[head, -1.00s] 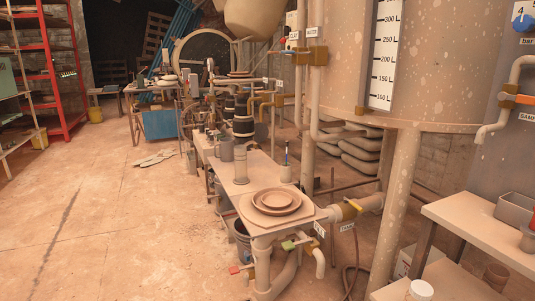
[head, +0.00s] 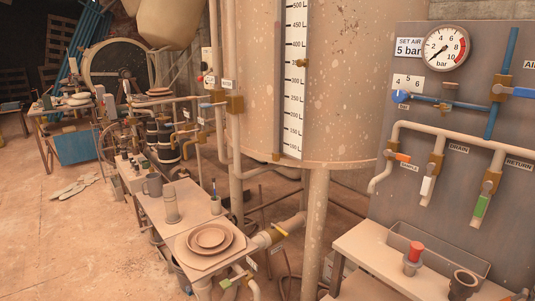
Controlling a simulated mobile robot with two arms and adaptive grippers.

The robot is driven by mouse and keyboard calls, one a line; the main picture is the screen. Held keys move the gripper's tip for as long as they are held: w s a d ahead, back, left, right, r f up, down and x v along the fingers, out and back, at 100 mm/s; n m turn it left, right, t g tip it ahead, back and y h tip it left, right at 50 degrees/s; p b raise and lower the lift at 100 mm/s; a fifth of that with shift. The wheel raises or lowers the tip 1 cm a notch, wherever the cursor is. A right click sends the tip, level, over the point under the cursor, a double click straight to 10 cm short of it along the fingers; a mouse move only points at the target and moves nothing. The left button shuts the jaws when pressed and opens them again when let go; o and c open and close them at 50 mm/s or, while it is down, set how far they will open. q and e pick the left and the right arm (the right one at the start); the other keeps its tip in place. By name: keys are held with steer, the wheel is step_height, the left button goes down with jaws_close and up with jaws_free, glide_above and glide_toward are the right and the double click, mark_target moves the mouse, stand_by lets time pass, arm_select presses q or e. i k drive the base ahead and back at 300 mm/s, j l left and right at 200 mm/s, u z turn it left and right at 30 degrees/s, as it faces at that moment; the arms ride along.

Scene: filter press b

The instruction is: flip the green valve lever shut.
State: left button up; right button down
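A green lever (head: 482,205) hangs at the RETURN valve at the right end of the beige pipe on the grey panel. It points down, slightly tilted, in line with its outlet pipe. A second green handle (head: 226,283) sits on a low valve under the small table at the bottom of the picture. Neither of my grippers is in view.
Beside the green lever are a white lever (head: 426,186) labelled DRAIN and an orange lever (head: 398,157). A pressure gauge (head: 446,48) is above. A bench (head: 375,262) with a grey tray (head: 440,252) and a red-topped item (head: 414,252) stands below the panel.

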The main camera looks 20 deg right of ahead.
mark_target(483, 202)
steer(key=z, duration=1.85)
